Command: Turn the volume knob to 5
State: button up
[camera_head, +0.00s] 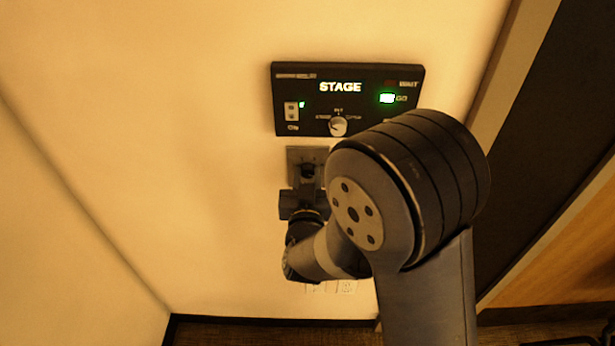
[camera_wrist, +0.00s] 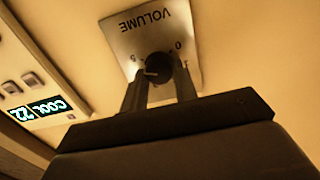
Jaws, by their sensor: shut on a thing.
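The volume knob (camera_wrist: 157,68) is dark and round, on a pale metal plate (camera_wrist: 150,25) marked VOLUME, upside down in the wrist view. A 0 shows at the plate's right and what looks like a 5 at its left. A small light mark on the knob's face seems to lie toward its lower left; its exact reading is unclear. My gripper (camera_wrist: 158,82) is shut on the knob, one finger on each side. In the head view the plate (camera_head: 305,152) is on the wall, with my gripper (camera_head: 307,178) in front of it, hiding the knob.
A black STAGE panel (camera_head: 345,75) with a selector knob (camera_head: 338,126) and a lit green GO light (camera_head: 387,98) sits just above the plate. In the wrist view, a COOL 22 display (camera_wrist: 40,109) and small switches are at left. A dark opening is at right.

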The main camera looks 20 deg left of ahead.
jog(key=shift+c, duration=1.4)
jog(key=shift+f+m+b, duration=0.2)
jog(key=shift+m+b, duration=0.2)
jog(key=shift+b, duration=0.5)
jog(key=shift+m+b, duration=0.6)
jog(key=shift+b, duration=0.5)
jog(key=shift+r+m+b, duration=0.15)
jog(key=shift+m+b, duration=0.45)
jog(key=shift+b, duration=0.2)
jog(key=o, duration=1)
jog(key=shift+c, duration=0.2)
jog(key=shift+s, duration=0.1)
jog(key=b+v, duration=0.1)
jog(key=v, duration=0.9)
jog(key=shift+s+b, duration=0.3)
jog(key=shift+b, duration=0.1)
